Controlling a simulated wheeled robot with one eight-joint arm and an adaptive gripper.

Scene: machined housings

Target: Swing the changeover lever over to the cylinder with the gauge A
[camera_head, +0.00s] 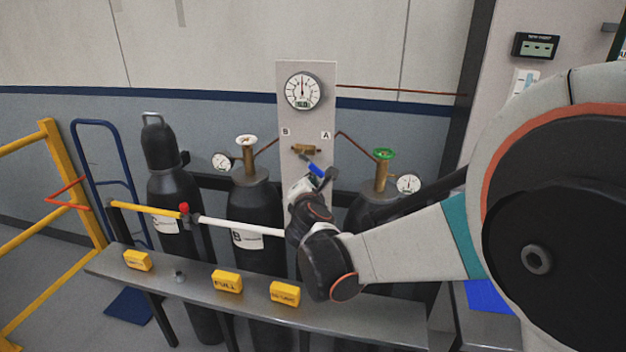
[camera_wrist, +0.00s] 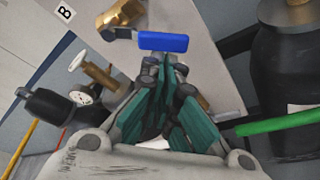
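The blue changeover lever (camera_head: 316,169) hangs from a brass valve (camera_head: 306,149) on the grey panel (camera_head: 290,100), slanting down and right. Label A (camera_head: 326,135) is right of the valve, label B (camera_head: 285,132) left. My gripper (camera_head: 314,183) is just below the lever, partly hidden by its own wrist. In the wrist view the lever (camera_wrist: 163,42) lies just beyond my fingertips (camera_wrist: 166,67), which are close together with nothing visible between them; contact is unclear. The right cylinder (camera_head: 366,212) has a green handwheel and gauge (camera_head: 408,184); the left one (camera_head: 255,205) has a white handwheel and gauge (camera_head: 222,161).
A round gauge (camera_head: 303,91) tops the panel. A metal bench (camera_head: 190,292) with several yellow blocks runs in front of the cylinders. A yellow and white bar (camera_head: 240,226) crosses before them. A capped cylinder (camera_head: 168,190) and yellow railing (camera_head: 70,175) stand left.

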